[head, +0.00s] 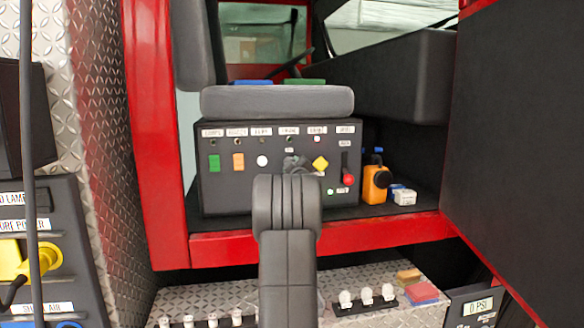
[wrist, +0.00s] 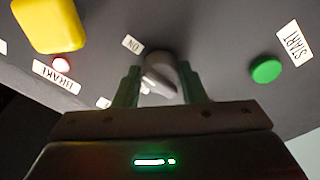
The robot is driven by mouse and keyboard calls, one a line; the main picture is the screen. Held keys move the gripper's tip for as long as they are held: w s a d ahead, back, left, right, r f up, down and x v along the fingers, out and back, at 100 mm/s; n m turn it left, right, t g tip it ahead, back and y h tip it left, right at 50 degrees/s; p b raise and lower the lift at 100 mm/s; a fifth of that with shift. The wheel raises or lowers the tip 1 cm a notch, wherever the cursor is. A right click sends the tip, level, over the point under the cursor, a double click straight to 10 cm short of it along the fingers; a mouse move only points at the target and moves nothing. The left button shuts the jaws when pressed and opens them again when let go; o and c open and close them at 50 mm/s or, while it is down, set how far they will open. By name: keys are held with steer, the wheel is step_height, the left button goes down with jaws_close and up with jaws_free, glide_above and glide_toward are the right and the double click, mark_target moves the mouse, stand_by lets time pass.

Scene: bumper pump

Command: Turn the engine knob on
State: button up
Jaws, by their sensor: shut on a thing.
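The engine knob (wrist: 158,79) is a grey rotary knob on a dark panel, with a small ON label (wrist: 132,44) close beside it. The wrist view shows the panel upside down. My gripper (wrist: 160,88) is shut on the knob, with one greenish finger on each side of it. The knob's lower part is partly hidden by my gripper. In the head view the knob area is mostly hidden behind my arm, in the middle of the dark control panel (head: 231,190).
A yellow diamond-shaped knob (head: 320,163) is just right of my arm, with a red lever knob (head: 348,179) beyond it. A green START button (wrist: 266,71) is close to my gripper. A grey seat cushion (head: 277,102) overhangs the panel.

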steer(key=shift+f, duration=0.3)
steer(key=o, duration=0.8)
steer(key=shift+o, duration=0.8)
steer(key=shift+r, duration=0.15)
steer(key=b+v, duration=0.4)
steer(key=v, duration=1)
steer(key=shift+w, duration=0.15)
steer(key=p+x, duration=0.4)
steer(key=x, duration=0.9)
steer(key=shift+w+a+r, duration=0.15)
steer(key=shift+w, duration=0.2)
steer(key=shift+s, duration=0.15)
